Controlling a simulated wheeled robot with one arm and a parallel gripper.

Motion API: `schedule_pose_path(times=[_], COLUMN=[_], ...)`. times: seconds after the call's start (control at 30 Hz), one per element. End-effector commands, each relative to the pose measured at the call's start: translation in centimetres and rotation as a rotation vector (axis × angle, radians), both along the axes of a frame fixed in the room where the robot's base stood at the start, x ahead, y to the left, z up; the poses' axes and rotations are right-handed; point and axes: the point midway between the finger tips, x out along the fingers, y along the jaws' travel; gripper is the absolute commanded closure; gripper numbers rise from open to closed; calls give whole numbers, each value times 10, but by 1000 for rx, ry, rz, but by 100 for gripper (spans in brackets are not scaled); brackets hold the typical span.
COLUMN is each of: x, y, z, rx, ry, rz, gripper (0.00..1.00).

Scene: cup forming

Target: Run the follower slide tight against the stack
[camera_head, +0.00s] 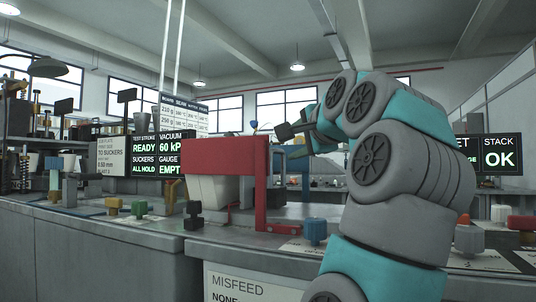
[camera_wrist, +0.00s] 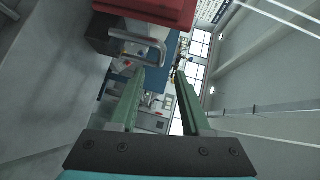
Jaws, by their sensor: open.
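A red frame (camera_head: 225,158) stands on the bench in the head view, with a pale, tapered stack (camera_head: 213,190) under it. The red part (camera_wrist: 165,10) also shows at the top of the wrist view. Below it there is a bent metal handle (camera_wrist: 150,45) beside a dark block (camera_wrist: 103,35). I cannot tell for certain which part is the follower slide. My gripper (camera_wrist: 158,74) has two green fingers, apart with nothing between them. The handle lies beyond the fingertips. In the head view my arm reaches behind the red frame, and the fingertips are not clear there.
The bench carries several coloured knobs, including a blue one (camera_head: 315,231) and a black one (camera_head: 193,215). A sign on the right reads STACK OK (camera_head: 499,152). A dark screen (camera_head: 158,155) shows READY and 60 kPa. A MISFEED label (camera_head: 250,284) is on the bench front.

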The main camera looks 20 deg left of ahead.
Motion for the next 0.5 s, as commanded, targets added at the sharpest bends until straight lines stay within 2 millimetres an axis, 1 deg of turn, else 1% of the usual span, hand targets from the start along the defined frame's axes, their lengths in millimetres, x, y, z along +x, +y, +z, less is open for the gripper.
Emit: schedule_pose_path(times=[0.17,0.5], x=[4,39], y=[5,33], z=[0,-8], rx=[3,0], ry=[0,3], rz=[1,1], gripper=[53,53])
